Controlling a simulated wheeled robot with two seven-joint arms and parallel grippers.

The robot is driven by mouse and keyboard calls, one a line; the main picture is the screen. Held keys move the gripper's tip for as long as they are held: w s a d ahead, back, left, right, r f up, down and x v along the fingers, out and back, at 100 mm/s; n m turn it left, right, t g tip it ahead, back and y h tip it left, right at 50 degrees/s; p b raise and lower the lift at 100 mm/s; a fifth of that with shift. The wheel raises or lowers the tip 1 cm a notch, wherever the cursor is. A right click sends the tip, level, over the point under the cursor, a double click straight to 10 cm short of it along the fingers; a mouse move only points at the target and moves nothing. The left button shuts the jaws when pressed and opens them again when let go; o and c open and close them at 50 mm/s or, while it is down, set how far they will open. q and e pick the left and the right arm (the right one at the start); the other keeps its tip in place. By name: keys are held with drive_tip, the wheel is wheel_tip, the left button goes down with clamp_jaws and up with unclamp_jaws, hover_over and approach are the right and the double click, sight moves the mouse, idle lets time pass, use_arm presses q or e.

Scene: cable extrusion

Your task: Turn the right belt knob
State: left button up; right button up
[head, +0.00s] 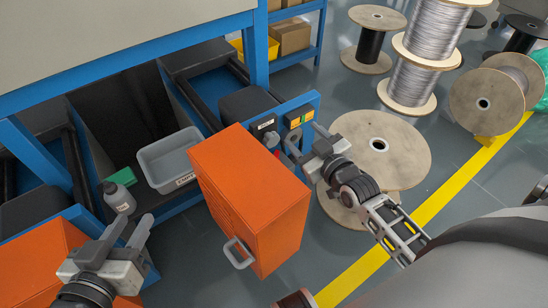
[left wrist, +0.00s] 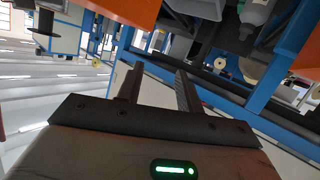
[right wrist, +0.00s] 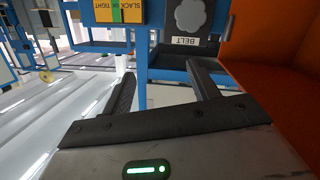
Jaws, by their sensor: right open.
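The grey lobed belt knob (right wrist: 193,15) sits on a dark panel above a white "BELT" label (right wrist: 186,41) in the right wrist view. In the head view the knob (head: 271,140) is at the blue frame's end, just behind the orange cabinet. My right gripper (head: 302,142) is open and empty, to the right of the knob and apart from it. In the right wrist view its fingers (right wrist: 162,80) point toward the panel, with the knob beyond the right finger. My left gripper (head: 129,231) is open and empty at lower left, far from the knob.
The orange cabinet (head: 270,215) stands close beside my right gripper. A slack/tight gauge (right wrist: 128,12) is left of the knob. A grey bin (head: 168,160) and a bottle (head: 119,197) are near the left gripper. A wooden spool (head: 400,150) stands behind my right arm.

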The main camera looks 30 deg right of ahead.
drive_tip(key=n+t+y+b, duration=0.1)
drive_tip(key=n+y+b, duration=0.1)
drive_tip(key=b, duration=0.4)
approach(274, 142)
drive_tip(key=w, duration=0.2)
drive_tip(key=b, duration=0.1)
use_arm(q)
drive_tip(key=s+d+f+n+t+b, duration=0.1)
drive_tip(key=s+d+f+n+b, duration=0.1)
drive_tip(key=s+f, duration=0.2)
wheel_tip(274, 142, down, 3)
drive_tip(key=shift+d+f, duration=0.15)
use_arm(e)
drive_tip(key=shift+t, duration=0.3)
drive_tip(key=w, duration=0.2)
drive_tip(key=w+a, duration=0.1)
drive_tip(key=w, duration=0.4)
drive_tip(key=shift+w+a+f, duration=0.1)
drive_tip(key=shift+a+f, duration=0.15)
drive_tip(key=shift+a, duration=0.05)
drive_tip(key=c, duration=1)
